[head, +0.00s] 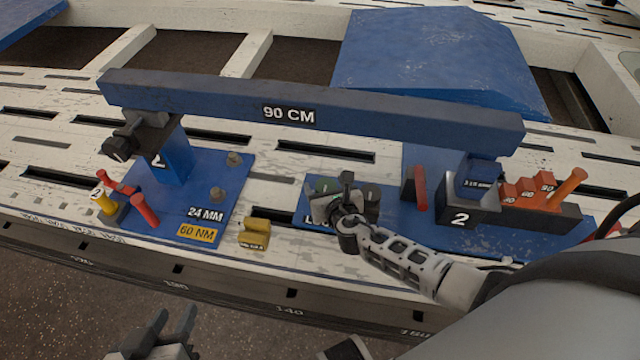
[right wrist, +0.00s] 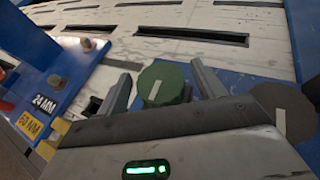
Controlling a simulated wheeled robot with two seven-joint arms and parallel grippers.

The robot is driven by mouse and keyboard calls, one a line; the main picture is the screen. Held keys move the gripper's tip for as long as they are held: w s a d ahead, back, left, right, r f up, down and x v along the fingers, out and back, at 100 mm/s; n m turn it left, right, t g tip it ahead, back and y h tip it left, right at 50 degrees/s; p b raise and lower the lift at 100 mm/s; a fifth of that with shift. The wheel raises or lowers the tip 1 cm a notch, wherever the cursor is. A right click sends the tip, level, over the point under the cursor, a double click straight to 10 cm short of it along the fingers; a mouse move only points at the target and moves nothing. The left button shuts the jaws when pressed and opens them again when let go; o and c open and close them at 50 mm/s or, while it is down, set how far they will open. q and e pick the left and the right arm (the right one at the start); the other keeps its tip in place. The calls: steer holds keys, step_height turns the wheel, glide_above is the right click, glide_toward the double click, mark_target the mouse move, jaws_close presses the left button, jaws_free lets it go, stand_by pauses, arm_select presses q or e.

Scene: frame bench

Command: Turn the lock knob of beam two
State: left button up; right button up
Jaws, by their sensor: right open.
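A green knob (right wrist: 162,84) with a white line on its face sits between the two fingers of my right gripper (right wrist: 160,82), which is open. In the head view the green knob (head: 326,185) is partly behind that gripper (head: 336,196). A dark knob (right wrist: 284,110) with a white line is beside it on the blue plate (head: 525,247), whose label is partly covered. The blue beam (head: 210,98), marked 90 CM, spans two supports marked 2. I cannot tell whether the fingers touch the green knob. My left gripper (head: 165,335) is open and empty at the lower left.
The left blue plate (head: 220,175) carries bolts, red and yellow pegs and 24 MM and 60 NM labels. A yellow block (head: 254,234) lies between the plates.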

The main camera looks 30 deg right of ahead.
steer(key=shift+w, duration=0.15)
steer(key=c, duration=1)
